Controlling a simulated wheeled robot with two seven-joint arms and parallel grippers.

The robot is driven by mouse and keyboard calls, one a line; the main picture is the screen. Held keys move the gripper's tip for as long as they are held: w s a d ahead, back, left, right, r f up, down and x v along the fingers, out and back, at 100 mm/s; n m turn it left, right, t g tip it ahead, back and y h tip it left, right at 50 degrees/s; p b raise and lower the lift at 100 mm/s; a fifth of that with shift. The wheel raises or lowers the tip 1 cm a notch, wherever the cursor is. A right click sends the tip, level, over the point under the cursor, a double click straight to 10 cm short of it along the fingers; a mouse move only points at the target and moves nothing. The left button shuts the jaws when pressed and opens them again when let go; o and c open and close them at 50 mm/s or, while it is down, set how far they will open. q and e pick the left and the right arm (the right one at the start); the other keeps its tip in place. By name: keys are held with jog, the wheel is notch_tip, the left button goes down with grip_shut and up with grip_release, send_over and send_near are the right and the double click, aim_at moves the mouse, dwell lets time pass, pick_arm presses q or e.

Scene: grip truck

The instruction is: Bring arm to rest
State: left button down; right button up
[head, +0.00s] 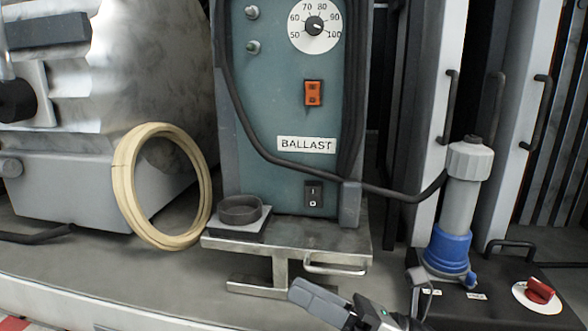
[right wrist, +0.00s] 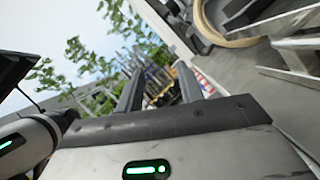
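My right gripper (head: 318,300) is at the bottom centre of the head view, in front of the metal stand under the ballast unit. It also shows in the right wrist view (right wrist: 160,76), where its two dark fingers stand apart with nothing between them. My left gripper is not in the head view. No held object shows.
The teal ballast unit (head: 279,104) stands on a metal stand (head: 318,240) with a handle. A cream hose ring (head: 124,190) leans to the left. A blue and grey plug (head: 457,210) and a red switch (head: 539,290) are at the right.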

jog(key=d+f+m+t+h, duration=0.45)
jog(key=f+m+h, duration=0.2)
jog(key=m, duration=0.75)
jog(key=d+f+m+t+h, duration=0.3)
jog(key=f+m+t+h, duration=0.4)
jog(key=m, duration=0.6)
jog(key=s+d+f+m+g+h, duration=0.2)
jog(key=s+f+m+g, duration=0.2)
jog(key=f, duration=0.4)
jog(key=s+d+f+m+g+h, duration=0.1)
jog(key=s+d+f+m+g, duration=0.1)
jog(key=s+f+m+g, duration=0.2)
jog(key=s+f+m, duration=0.3)
jog(key=f+m, duration=0.1)
jog(key=m, duration=0.1)
jog(key=shift+s+d+f+m+h, duration=0.15)
jog(key=shift+d+m+h, duration=0.05)
jog(key=shift+m+h, duration=0.15)
